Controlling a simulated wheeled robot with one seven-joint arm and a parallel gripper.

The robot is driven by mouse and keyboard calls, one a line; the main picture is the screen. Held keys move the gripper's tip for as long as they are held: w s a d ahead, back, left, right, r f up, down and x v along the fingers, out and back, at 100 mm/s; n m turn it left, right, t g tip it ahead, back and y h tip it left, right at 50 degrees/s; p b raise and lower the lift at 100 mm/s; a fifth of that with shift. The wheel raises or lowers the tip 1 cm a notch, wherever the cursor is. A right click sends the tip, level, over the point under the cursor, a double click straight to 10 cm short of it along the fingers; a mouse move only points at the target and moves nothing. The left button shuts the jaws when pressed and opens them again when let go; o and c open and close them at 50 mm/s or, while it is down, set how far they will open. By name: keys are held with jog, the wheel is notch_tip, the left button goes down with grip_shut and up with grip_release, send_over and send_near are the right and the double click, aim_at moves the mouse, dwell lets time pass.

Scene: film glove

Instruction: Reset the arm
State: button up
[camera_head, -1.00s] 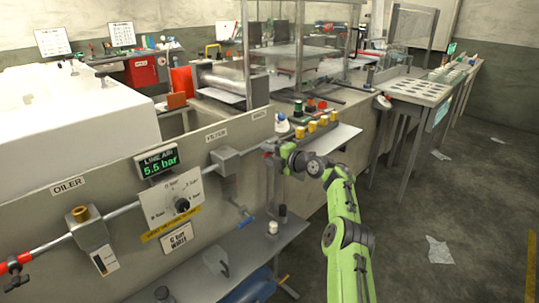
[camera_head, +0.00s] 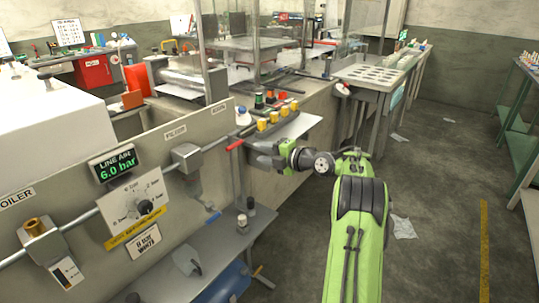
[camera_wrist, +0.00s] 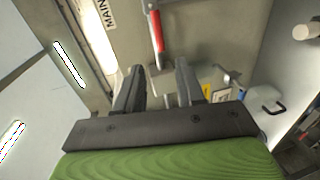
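My arm reaches forward from the lower right in the head view. My gripper (camera_head: 252,152) is beside the red-handled valve lever (camera_head: 235,145) at the right end of the air panel. In the wrist view my gripper (camera_wrist: 160,66) has its two dark fingers apart with nothing held between them. The red lever (camera_wrist: 156,32) lies ahead, its lower end lined up with the gap between the fingertips. I cannot tell how far it is from them. The arm is still extended toward the panel.
The air panel (camera_head: 100,225) carries a "LINE AIR 6.0 bar" display (camera_head: 114,165) and a dial (camera_head: 144,206). A shelf (camera_head: 215,250) below holds small items. Yellow and red buttons (camera_head: 275,117) are just beyond my gripper. Open floor (camera_head: 440,180) lies to the right.

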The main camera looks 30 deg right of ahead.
jog(key=shift+v, duration=1)
